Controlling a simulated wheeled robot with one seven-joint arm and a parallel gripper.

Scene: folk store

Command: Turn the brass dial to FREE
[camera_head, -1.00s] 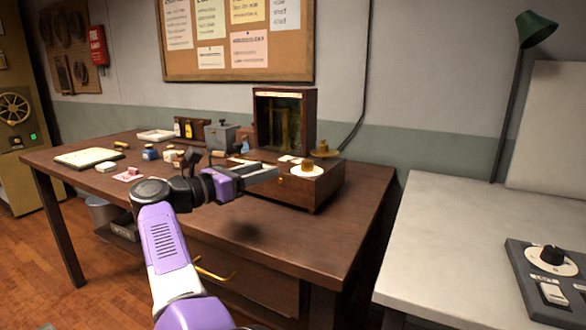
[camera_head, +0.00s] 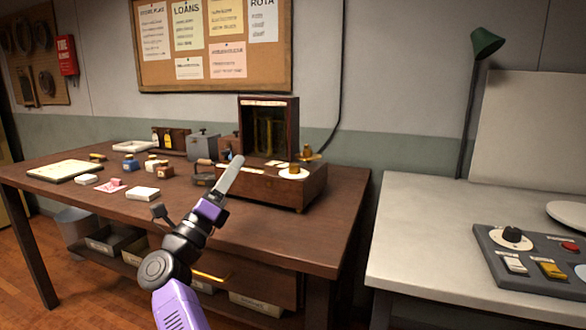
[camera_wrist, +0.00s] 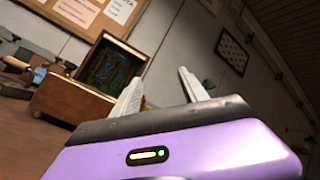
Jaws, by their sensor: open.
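A small brass knob (camera_head: 294,168) stands on a round white plate (camera_head: 287,175) on top of a wooden box (camera_head: 312,190); I take this for the brass dial. Its lettering is too small to read. My gripper (camera_head: 238,160) is left of the dial and nearer the camera, over the table's front part, its fingers pointing up. It touches nothing that I can see. In the wrist view my gripper (camera_wrist: 158,82) has its two fingers well apart, with no held thing between them. The box also shows in the wrist view (camera_wrist: 70,100), left of the fingers.
The box's tall, dark, framed upright part (camera_head: 292,130) rises behind. Another brass piece (camera_head: 308,154) is behind the dial. Bottles, small boxes and trays crowd the brown table's (camera_head: 310,237) left side. A grey table (camera_head: 420,220) at right bears a switch panel (camera_head: 495,250).

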